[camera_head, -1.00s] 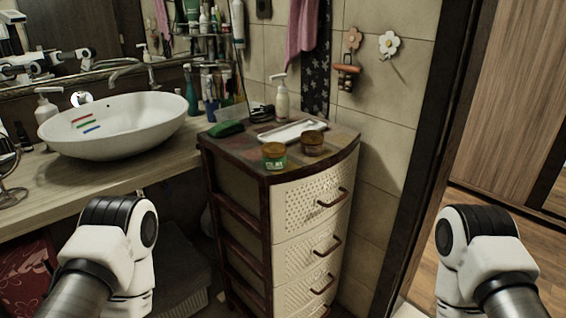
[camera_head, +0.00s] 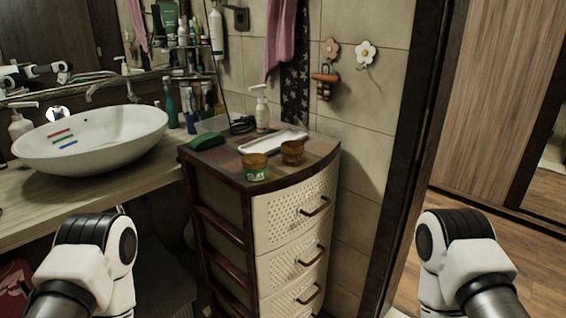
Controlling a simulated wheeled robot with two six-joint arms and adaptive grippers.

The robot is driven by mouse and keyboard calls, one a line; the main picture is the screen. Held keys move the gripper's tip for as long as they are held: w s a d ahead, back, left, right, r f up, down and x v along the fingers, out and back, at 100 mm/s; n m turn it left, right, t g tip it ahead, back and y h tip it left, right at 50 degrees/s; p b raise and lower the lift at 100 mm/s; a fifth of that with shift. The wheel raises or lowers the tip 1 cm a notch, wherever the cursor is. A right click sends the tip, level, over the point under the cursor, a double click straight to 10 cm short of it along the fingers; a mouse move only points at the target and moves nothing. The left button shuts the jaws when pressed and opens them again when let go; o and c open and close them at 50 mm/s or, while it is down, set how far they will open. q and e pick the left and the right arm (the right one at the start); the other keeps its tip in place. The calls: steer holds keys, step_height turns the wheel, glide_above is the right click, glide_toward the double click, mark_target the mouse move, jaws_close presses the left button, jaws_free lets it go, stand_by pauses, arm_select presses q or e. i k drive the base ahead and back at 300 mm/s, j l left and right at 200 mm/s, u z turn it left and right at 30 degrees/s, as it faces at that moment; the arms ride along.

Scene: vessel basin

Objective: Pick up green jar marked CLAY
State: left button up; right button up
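The green jar marked CLAY (camera_head: 255,168) stands upright on the front edge of the drawer cabinet's top (camera_head: 220,160). It has an amber-brown lid and a green label with pale lettering. A second, brown jar (camera_head: 292,153) stands just behind it to the right, a small gap apart. My two arms come in low at the left and right of the picture, both well short of the jar. Neither gripper's fingers can be made out, so I cannot see whether they hold anything.
On the cabinet top are a white tray (camera_head: 274,141), a pump bottle (camera_head: 262,110) and a green object (camera_head: 203,141). A white basin (camera_head: 92,142) stands on the counter (camera_head: 40,202) to the left. A door frame and wooden floor (camera_head: 480,215) lie to the right.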

mark_target(259, 175)
steer(key=i+l, duration=0.15)
steer(key=l, duration=0.2)
steer(key=i+l+u, duration=0.15)
steer(key=i+l, duration=0.2)
steer(key=l, duration=0.3)
steer(key=i+l+u, duration=0.15)
steer(key=l, duration=0.2)
